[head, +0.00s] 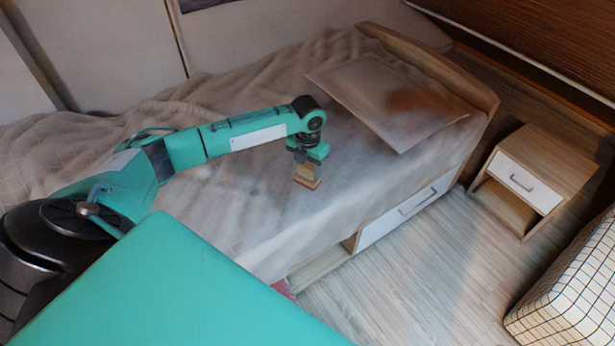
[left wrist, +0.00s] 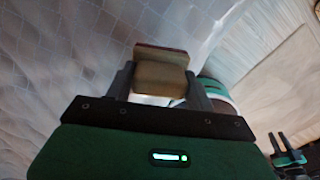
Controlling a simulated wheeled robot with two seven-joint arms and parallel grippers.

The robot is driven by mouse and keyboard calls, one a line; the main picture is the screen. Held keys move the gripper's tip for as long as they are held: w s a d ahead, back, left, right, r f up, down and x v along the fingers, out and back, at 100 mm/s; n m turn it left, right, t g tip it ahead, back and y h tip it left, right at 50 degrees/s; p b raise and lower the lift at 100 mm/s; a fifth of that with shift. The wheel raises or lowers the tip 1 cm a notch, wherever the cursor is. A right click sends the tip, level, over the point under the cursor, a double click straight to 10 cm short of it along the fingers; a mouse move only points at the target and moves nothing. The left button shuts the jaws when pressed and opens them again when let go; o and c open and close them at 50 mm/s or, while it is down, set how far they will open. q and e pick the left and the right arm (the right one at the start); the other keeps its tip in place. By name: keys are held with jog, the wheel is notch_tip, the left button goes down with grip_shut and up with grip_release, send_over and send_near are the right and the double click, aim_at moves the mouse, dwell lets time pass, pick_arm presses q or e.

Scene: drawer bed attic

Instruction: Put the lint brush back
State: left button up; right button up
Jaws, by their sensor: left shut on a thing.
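The lint brush (head: 306,177) is a small block-like thing with a tan body and a reddish lower edge. My left gripper (head: 307,163) points down and is shut on it, over the bed. In the left wrist view the brush (left wrist: 160,75) sits between the two fingers of the gripper (left wrist: 160,85), its reddish edge farthest from the palm. I cannot tell whether the brush touches the bed cover. The bed (head: 220,210) has a drawer (head: 408,207) with a handle in its side, and an open gap beside that drawer. My right gripper is not in the head view.
A flat board-like panel or pillow (head: 385,95) lies at the head of the bed. A nightstand (head: 520,178) with a white drawer stands to the right. A checked padded piece (head: 575,290) is at lower right. The wooden floor (head: 420,270) between is clear.

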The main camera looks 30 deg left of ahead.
aim_at(308, 177)
pick_arm(q)
notch_tip(308, 177, down, 4)
jog(key=shift+f, duration=0.2)
jog(key=o, duration=1)
jog(key=shift+c, duration=0.2)
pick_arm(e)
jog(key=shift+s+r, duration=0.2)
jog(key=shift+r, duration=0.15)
